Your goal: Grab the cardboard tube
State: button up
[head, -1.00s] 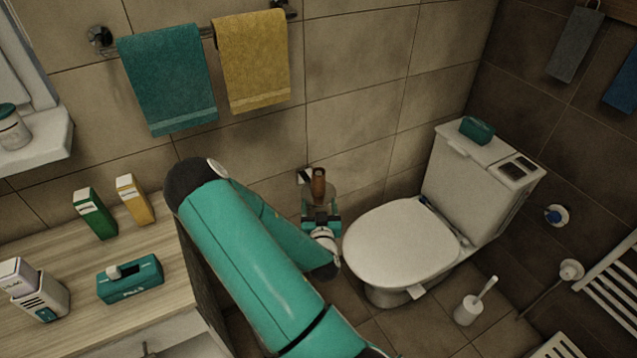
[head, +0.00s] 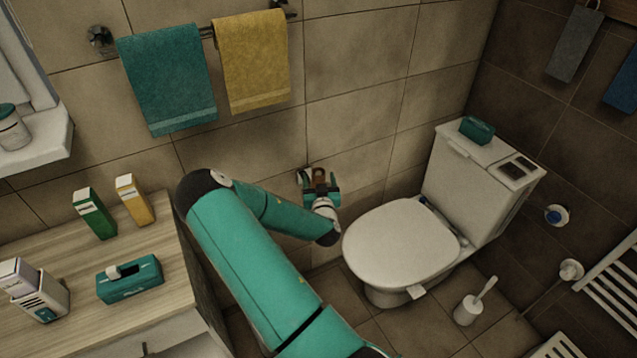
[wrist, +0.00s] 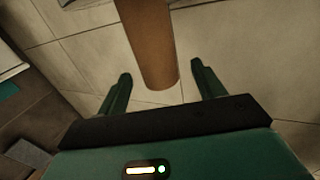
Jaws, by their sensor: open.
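The cardboard tube (wrist: 148,45) is a brown cylinder in the wrist view, reaching from the top edge down to between the two fingers. In the head view a small brown part of the tube (head: 320,174) shows by the tiled wall, left of the toilet; the rest is hidden behind my gripper (head: 321,190). My gripper (wrist: 160,82) is open, with one green finger on each side of the tube. Gaps show between the tube and both fingers in the wrist view.
A holder (head: 303,176) is on the wall beside the tube. The white toilet (head: 400,243) stands close on the right. A wooden counter (head: 75,265) with several boxes is at the left. A teal towel (head: 168,80) and a yellow towel (head: 252,60) hang above.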

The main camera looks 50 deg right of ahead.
jog(key=x, duration=0.2)
jog(key=shift+w+d, duration=0.25)
jog(key=shift+w, duration=0.05)
jog(key=shift+r, duration=0.1)
jog(key=c, duration=1)
jog(key=shift+c, duration=0.2)
notch_tip(320, 180, up, 18)
